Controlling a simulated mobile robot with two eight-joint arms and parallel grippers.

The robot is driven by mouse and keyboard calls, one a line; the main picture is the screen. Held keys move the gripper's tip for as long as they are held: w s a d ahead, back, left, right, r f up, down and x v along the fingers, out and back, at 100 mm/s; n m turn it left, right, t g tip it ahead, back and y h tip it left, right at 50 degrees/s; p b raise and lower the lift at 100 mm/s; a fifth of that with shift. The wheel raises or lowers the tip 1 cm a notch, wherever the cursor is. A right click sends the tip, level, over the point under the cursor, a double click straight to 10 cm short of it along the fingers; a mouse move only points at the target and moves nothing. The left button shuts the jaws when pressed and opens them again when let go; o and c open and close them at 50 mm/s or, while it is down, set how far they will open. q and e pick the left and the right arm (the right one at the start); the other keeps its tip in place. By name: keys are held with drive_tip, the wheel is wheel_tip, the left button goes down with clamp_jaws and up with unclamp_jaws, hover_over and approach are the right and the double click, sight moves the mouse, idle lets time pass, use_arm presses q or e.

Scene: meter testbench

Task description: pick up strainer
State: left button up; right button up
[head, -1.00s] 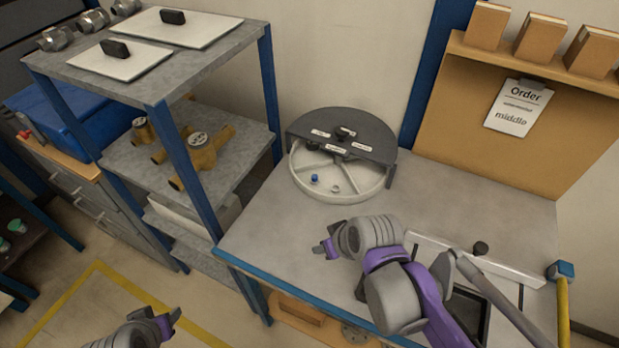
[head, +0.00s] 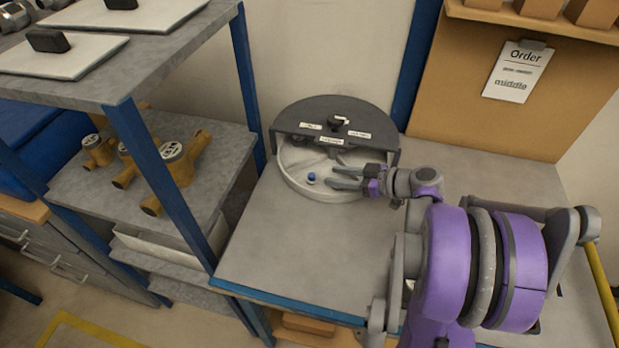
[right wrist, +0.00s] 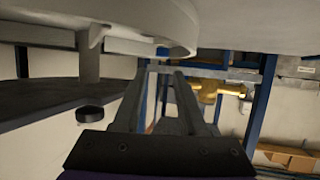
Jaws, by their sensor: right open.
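A round tray (head: 290,182) with a pale rim stands at the back of the workbench. A dark half-round cover (head: 300,112) with small labels and a knob hides its back half. A small blue piece (head: 311,177) lies in the open front part, with small pale details beside it. I cannot tell which piece is the strainer. My right gripper (head: 342,178) is open over the tray's right front, its fingers pointing left. In the right wrist view the fingers (right wrist: 168,92) show apart with nothing seen between them, close to the pale rim (right wrist: 165,40). My left gripper is out of view.
The workbench (head: 270,240) is clear in front of the tray. A shelf rack (head: 160,180) with brass meters (head: 180,165) stands at the left. An order sheet (head: 518,72) reading "middle" hangs on the board at the right.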

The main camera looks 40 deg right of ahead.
sight(312, 175)
drive_tip(key=x, duration=0.7)
drive_tip(key=shift+f, duration=0.3)
drive_tip(key=shift+s, duration=0.1)
clamp_jaws()
